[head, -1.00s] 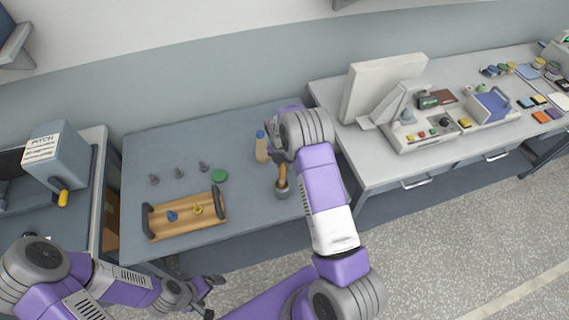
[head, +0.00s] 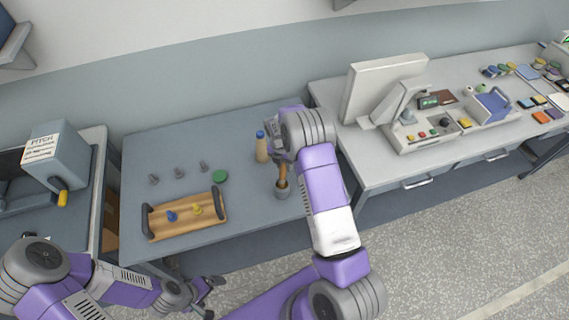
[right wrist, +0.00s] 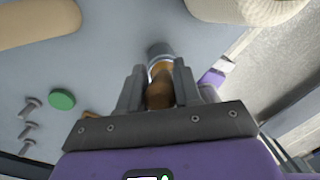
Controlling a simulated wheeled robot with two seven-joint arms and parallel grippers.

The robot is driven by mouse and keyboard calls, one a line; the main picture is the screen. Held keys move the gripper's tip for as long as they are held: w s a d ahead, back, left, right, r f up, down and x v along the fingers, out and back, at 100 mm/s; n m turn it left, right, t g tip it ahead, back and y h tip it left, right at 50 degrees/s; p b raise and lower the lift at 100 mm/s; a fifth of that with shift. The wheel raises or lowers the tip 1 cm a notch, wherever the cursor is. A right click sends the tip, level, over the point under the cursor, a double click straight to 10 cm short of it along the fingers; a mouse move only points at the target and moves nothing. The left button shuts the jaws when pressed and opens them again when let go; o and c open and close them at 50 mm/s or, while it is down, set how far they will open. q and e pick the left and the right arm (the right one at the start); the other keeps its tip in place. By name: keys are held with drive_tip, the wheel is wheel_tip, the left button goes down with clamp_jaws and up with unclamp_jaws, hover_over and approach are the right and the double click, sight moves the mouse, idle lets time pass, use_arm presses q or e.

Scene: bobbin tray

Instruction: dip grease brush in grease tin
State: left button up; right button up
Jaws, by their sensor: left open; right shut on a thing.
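My right gripper (head: 283,160) is shut on the brown handle of the grease brush (head: 283,174), which also shows between the fingers in the right wrist view (right wrist: 160,90). The brush stands nearly upright with its lower end at the mouth of a small grey cup (head: 282,193). The cup also shows just beyond the fingertips in the right wrist view (right wrist: 159,50). The bristles are hidden, and I cannot tell how deep they reach. I cannot tell surely whether this cup is the grease tin. My left gripper (head: 207,290) is open and empty, in front of the table's near edge.
A green disc (head: 220,176) and several grey bolts (head: 179,172) lie on the blue-grey table. A wooden tray (head: 190,231) with dark handles holds a blue and a yellow piece. A tan bottle with a blue cap (head: 262,147) stands close behind the right gripper.

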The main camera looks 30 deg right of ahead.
drive_tip(key=shift+r+p, duration=1.85)
drive_tip(key=shift+r, duration=1.65)
